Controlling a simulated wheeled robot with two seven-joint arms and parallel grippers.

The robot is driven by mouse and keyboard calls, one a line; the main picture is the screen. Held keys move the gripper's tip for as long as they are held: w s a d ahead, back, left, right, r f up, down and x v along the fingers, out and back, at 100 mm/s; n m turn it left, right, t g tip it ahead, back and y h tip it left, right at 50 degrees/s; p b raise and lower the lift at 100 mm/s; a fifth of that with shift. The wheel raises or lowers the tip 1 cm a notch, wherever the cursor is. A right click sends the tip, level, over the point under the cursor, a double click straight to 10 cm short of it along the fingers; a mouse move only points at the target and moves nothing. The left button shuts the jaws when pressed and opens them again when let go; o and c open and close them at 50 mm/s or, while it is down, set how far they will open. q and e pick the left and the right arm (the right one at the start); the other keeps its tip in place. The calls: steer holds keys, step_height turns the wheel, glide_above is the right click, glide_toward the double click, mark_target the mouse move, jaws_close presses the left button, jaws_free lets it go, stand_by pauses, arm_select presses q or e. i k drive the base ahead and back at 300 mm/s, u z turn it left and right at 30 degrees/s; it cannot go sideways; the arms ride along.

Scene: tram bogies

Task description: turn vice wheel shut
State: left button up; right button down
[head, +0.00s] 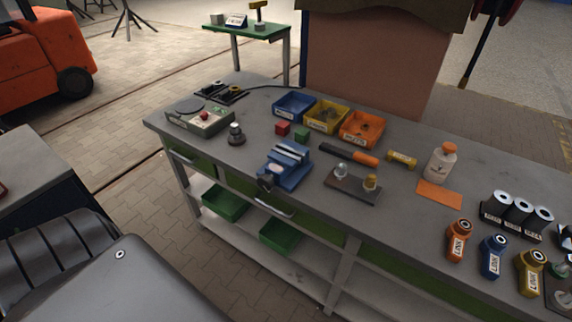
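A blue bench vice (288,170) stands at the front edge of the grey workbench (225,160), left of the picture's middle. Light grey jaw bars show on its top. A small dark round part, which looks like the vice wheel (266,182), is at its front left, by the bench edge. The wheel is too small to make out its turn, and I cannot tell how far apart the jaws are. Neither of my grippers is in view.
Red (282,128) and green (302,134) blocks lie behind the vice. A board with two knobs (352,185) and an orange-handled tool (350,154) are to its right. A grey device (200,118) stands left. Bins (325,116) line the back. Floor in front is partly clear.

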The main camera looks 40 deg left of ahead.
mark_target(266, 181)
steer(key=u, duration=1.3)
